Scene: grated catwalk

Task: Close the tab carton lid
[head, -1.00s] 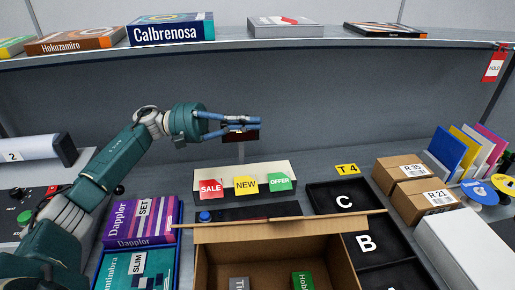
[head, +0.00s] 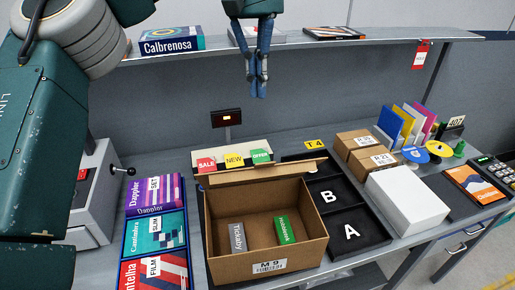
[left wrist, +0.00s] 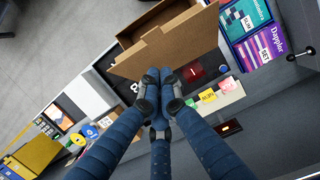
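The tab carton (head: 268,266) is an open brown box labelled M 9 on the bench. Its lid (head: 262,174) stands up at the back edge, seen nearly edge-on. In the left wrist view the lid (left wrist: 168,46) shows as a broad brown panel. A grey box (head: 237,238) and a green box (head: 286,230) lie inside the carton. My left gripper (head: 258,92) points down in the air, above and behind the lid in the picture. Its blue fingers (left wrist: 159,84) are together with nothing visible between them. My right gripper is not in view.
A sign holder (head: 208,178) with SALE, NEW and OFFER tags and a small display (head: 227,117) stand behind the carton. Black lettered trays (head: 366,215) and a white box (head: 407,200) are to its right. Books (head: 153,235) lie left. A shelf (head: 340,44) runs above.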

